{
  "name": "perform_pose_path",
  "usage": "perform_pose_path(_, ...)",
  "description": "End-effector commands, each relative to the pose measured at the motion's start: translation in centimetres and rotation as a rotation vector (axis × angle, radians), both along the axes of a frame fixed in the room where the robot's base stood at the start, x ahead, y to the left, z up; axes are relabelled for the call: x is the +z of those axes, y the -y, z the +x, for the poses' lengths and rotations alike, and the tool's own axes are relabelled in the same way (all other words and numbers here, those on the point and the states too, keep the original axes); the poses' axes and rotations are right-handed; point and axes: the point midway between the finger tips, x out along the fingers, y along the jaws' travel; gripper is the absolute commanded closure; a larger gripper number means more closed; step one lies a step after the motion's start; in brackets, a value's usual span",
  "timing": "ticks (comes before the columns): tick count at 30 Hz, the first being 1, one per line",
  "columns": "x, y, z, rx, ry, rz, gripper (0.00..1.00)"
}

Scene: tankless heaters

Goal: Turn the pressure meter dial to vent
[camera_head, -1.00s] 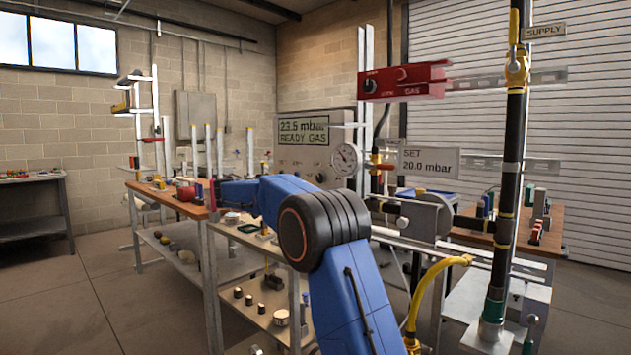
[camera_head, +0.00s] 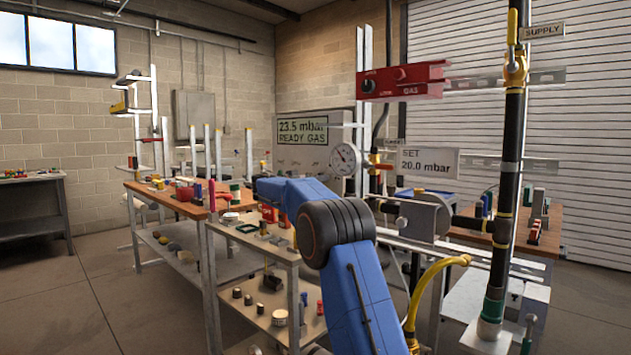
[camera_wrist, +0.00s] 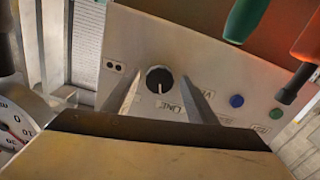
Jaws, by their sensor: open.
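The pressure meter is a pale box (camera_head: 296,155) in the head view, with a display reading 23.5 mbar READY GAS. In the wrist view its pale panel (camera_wrist: 212,95) is close and tilted. The black round dial (camera_wrist: 160,79) has a white pointer mark directed down toward the LINE label (camera_wrist: 170,110). Another label, which seems to begin with V, lies to its right. My gripper (camera_wrist: 162,92) is open, its two pale fingers either side of the dial in the picture. I cannot tell whether they touch it. The head view does not clearly show my gripper.
A blue button (camera_wrist: 236,101) and a green one (camera_wrist: 275,113) sit right of the dial. Green (camera_wrist: 245,18) and red (camera_wrist: 308,40) handled items overhang at upper right. A round gauge (camera_wrist: 12,125) is close at left. A red GAS box (camera_head: 402,80) stands above my arm.

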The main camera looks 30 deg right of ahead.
Motion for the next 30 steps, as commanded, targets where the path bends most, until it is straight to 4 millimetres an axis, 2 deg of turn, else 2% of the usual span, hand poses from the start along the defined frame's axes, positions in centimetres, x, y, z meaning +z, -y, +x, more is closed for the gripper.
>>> perform_pose_path(7,0.02,0.05,0.01,0.000,0.000,0.000,0.48)
perform_pose_path(8,0.03,0.05,0.01,0.000,0.000,0.000,0.53)
perform_pose_path(12,0.03,0.04,0.01,0.000,0.000,0.000,0.86)
perform_pose_path(13,0.03,0.04,0.01,0.000,0.000,0.000,0.89)
perform_pose_path(23,0.04,0.02,0.00,0.000,-0.035,-0.013,0.89)
perform_pose_path(30,0.04,0.00,0.02,0.000,-0.164,-0.059,0.89)
